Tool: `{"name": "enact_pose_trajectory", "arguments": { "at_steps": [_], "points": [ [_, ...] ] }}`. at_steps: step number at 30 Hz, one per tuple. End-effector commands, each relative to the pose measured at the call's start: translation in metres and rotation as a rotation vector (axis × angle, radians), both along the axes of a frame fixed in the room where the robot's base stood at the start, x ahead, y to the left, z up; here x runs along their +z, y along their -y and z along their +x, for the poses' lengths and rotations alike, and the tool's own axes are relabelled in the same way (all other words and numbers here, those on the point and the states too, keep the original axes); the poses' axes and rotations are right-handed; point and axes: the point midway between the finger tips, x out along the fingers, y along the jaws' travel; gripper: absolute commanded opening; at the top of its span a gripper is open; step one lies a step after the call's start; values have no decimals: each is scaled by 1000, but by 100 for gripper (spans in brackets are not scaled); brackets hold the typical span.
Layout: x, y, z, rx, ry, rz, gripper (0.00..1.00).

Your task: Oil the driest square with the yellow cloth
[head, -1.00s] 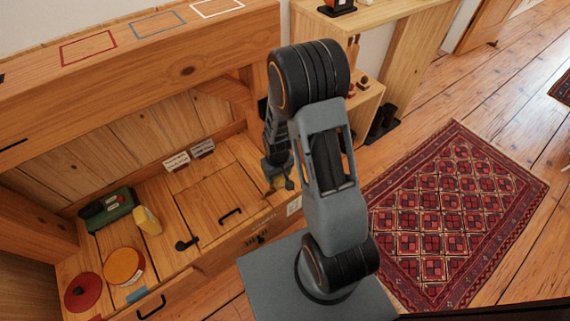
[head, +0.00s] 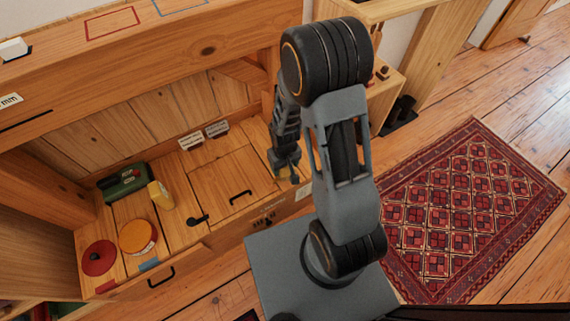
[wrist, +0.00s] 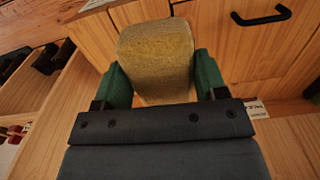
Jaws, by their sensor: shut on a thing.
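My gripper (wrist: 155,82) is shut on a yellow cloth pad (wrist: 155,55), held between two green fingertips in the wrist view. In the head view my gripper (head: 286,172) hangs beside the right part of the wooden bench top, mostly behind my own arm. On the upper beam I see a red outlined square (head: 112,22) and part of a blue outlined square (head: 180,6). How dry the wood inside each is cannot be told.
A white block (head: 13,49) sits on the beam. A patterned rug (head: 475,215) covers open floor at right.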

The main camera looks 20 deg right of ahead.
Motion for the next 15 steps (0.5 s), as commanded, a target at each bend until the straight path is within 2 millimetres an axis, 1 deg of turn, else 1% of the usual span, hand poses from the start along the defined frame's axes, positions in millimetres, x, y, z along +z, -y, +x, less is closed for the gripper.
{"name": "enact_pose_trajectory", "arguments": {
  "at_steps": [12, 15],
  "points": [
    [0, 0, 0, 0, 0, 0, 47],
    [4, 0, 1, -2, 0, 0, 47]
  ]
}}
